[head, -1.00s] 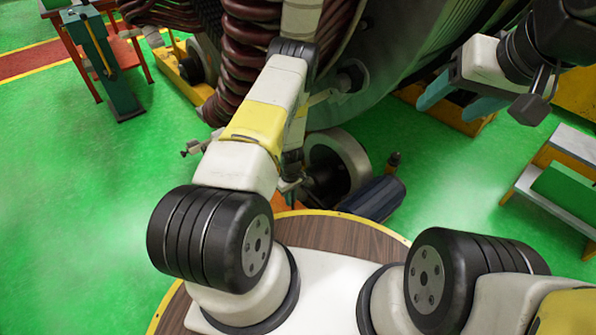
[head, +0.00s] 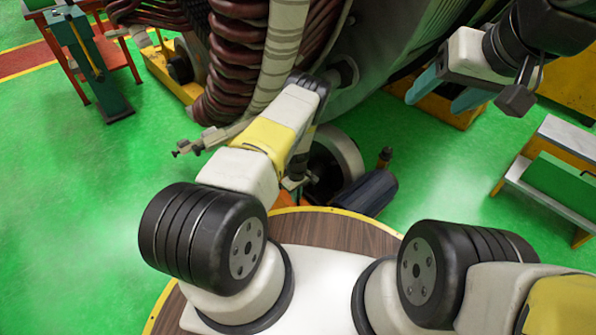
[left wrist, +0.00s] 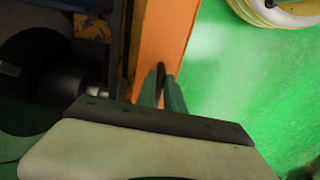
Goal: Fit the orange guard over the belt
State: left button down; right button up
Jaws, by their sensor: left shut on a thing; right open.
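The orange guard (left wrist: 165,40) runs upright through the middle of the left wrist view. My left gripper (left wrist: 161,92) has its teal fingers closed on a thin black piece at the guard, likely its handle. In the head view, only a bit of orange (head: 287,196) shows behind my left forearm, which hides the left gripper. A pale-rimmed wheel (head: 346,152) and a dark motor-like cylinder (head: 368,192) are beside it. I cannot make out the belt. My right gripper (head: 445,92) is open and empty at the upper right, with teal fingers apart.
The large stator with dark red coils (head: 235,60) fills the top middle, close to my left arm. A green vise stand (head: 95,65) is at the upper left. A bench with a green panel (head: 562,180) is at the right. Green floor between is clear.

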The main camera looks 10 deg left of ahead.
pick_arm(q)
jog(key=w+d, duration=0.5)
jog(key=w, duration=0.2)
jog(key=shift+d, duration=0.15)
dwell(0.4)
jog(key=shift+f, duration=1.35)
dwell(0.9)
jog(key=c, duration=1.5)
grip_release()
jog(key=shift+o, duration=0.7)
jog(key=shift+s+f, duration=0.1)
jog(key=shift+s, duration=0.05)
notch_tip(320, 180, up, 8)
